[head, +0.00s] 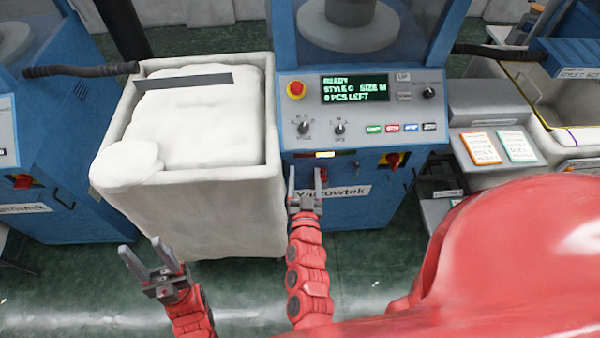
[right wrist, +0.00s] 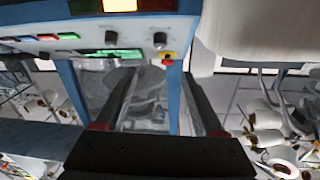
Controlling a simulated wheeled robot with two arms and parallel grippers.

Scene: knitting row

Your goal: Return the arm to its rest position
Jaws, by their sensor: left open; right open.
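My left gripper (head: 150,256) is open and empty, low in front of the white bin and apart from it. My right gripper (head: 307,178) is open and empty, its fingers up in front of the blue knitting machine (head: 350,225), just below its control panel (head: 360,112). In the right wrist view, the two dark fingers of the right gripper (right wrist: 160,85) stand apart with nothing between them. Whether its fingertips touch the machine front, I cannot tell. The panel screen (head: 354,87) reads READY, STYLE C, SIZE M, 0 PCS LEFT.
A white bin (head: 200,215) full of white knitwear, with a dark flat bar (head: 184,81) on top, stands left of the machine. Another blue machine (head: 45,150) is at the left. Orange (head: 481,148) and green (head: 517,146) cards lie at the right. Green floor (head: 90,290) is clear in front.

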